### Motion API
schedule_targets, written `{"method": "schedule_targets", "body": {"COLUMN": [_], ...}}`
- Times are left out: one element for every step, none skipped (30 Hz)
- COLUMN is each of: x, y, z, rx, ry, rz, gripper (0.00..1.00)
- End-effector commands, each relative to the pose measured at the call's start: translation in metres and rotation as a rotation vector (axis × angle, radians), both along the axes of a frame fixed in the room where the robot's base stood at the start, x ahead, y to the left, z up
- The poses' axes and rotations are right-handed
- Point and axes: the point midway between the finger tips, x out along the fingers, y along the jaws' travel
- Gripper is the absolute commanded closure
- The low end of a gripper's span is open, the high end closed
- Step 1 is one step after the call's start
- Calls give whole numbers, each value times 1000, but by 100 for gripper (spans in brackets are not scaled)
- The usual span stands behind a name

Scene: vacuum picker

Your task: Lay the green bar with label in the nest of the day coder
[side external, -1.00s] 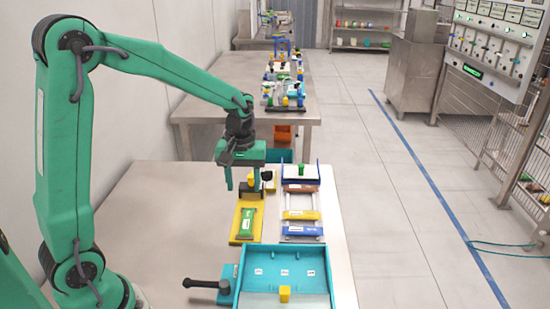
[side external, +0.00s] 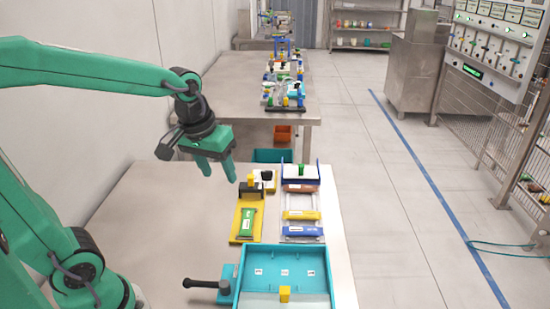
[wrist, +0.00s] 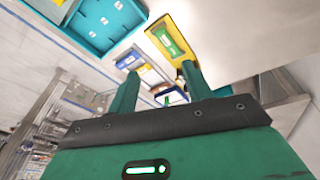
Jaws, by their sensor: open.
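The green bar (side external: 247,222) with a white label lies on the yellow base of the day coder (side external: 236,236), lengthwise along it. The coder's black head stands at the far end of the base. In the wrist view the green bar (wrist: 168,40) also lies on the yellow base (wrist: 154,22), within its outline. I cannot tell how deep it sits in the nest. My gripper (side external: 219,176) is open and empty, above the table and up to the left of the coder, clear of the bar. Its two fingers (wrist: 159,77) also show apart in the wrist view.
Right of the coder, a railed rack holds a blue bar (side external: 303,231), a yellow bar (side external: 302,215) and a reddish bar (side external: 301,188). A teal tray (side external: 240,279) with a black handle (side external: 199,283) stands in front. The table's left side (side external: 160,225) is clear.

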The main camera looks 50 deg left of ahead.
Motion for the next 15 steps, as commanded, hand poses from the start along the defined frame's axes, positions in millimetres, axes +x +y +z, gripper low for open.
{"method": "schedule_targets", "body": {"x": [-9, -14, -20, -24, -29, -35, -40, -44, -50, -55, -59, -64, -67, -70, -74], "y": [-2, -3, -4, -5, -6, -8, -9, -9, -11, -11, -12, -13, -13, -14, -14], "z": [6, 8, 11, 13, 14, 17, 18, 19, 20, 22, 22, 23, 23, 23, 24], "rx": [8, 14, 22, 28, 33, 42, 48, 54, 64, 70, 77, 85, 92, 97, 104], "ry": [-26, -39, -55, -68, -80, -96, -108, -122, -137, -149, -160, -175, -183, -192, -203], "rz": [-32, -51, -77, -96, -115, -142, -161, -181, -205, -223, -241, -260, -276, -290, -306], "gripper": [50, 50, 50, 50, 50, 50, 50, 50, 50, 50, 50, 50, 50, 50, 50]}}
